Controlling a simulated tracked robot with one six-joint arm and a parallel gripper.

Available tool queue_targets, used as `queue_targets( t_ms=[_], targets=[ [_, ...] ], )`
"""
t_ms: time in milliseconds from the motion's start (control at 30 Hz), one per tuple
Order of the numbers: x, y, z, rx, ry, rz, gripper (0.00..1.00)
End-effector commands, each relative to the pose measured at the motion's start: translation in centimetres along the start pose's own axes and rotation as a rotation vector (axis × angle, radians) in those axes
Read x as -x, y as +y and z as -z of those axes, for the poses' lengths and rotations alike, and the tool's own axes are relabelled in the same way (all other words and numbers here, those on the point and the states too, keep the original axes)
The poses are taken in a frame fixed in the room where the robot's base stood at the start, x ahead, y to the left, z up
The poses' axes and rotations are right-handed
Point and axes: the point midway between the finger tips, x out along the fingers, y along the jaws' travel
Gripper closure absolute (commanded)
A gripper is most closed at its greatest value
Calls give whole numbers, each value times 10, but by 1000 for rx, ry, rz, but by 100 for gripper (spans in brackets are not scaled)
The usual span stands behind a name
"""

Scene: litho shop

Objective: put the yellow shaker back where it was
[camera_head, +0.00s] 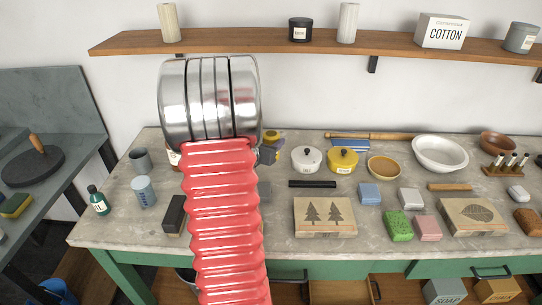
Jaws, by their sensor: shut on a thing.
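My gripper (268,154) shows only in part, as a small dark piece at the right edge of my arm, over the back of the worktop. Just above it shows a small yellow top (271,136), which looks like the yellow shaker held in the jaws. The rest of the shaker and the fingertips are hidden. I cannot tell how high it is above the worktop.
A white lidded pot (306,160) and a yellow lidded pot (343,160) stand right of my gripper. A black bar (312,184) and carved wooden block (325,217) lie in front. My arm hides the worktop's left middle. A shelf (280,43) hangs above.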

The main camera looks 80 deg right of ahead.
Motion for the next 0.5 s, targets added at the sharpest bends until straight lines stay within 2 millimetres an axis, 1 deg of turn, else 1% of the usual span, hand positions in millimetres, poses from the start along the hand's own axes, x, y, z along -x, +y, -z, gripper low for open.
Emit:
queue_targets(
  t_ms=[33,133,500],
  targets=[
    [-2,0,8,2,2,0,78],
    [-5,0,15,1,0,1,78],
    [-6,-1,17,-1,-1,1,78]
  ],
)
